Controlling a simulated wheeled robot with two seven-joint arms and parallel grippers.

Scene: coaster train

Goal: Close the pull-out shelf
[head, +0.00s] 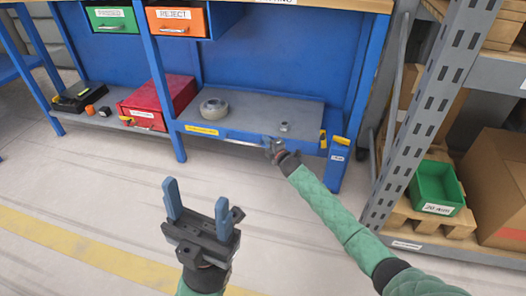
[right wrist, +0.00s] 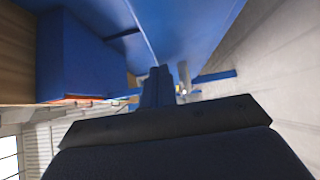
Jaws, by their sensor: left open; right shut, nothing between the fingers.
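The pull-out shelf (head: 255,115) is a grey board with a blue front edge, low under the blue workbench. A long bar handle (head: 235,141) and a yellow label (head: 202,130) are on its front. A grey ring-shaped roll (head: 214,107) and a small metal piece (head: 284,127) lie on it. My right gripper (head: 273,146) is shut and empty at the shelf's front edge, by the handle; contact is unclear. Its closed fingers (right wrist: 162,84) show in the right wrist view, near a blue surface. My left gripper (head: 196,194) is open and empty above the floor, in front of the bench.
A red box (head: 158,103) and a black case (head: 79,97) sit on the lower shelf at left. A grey rack (head: 425,120) with a green bin (head: 436,186) stands right, close to my right arm. The floor in front is clear.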

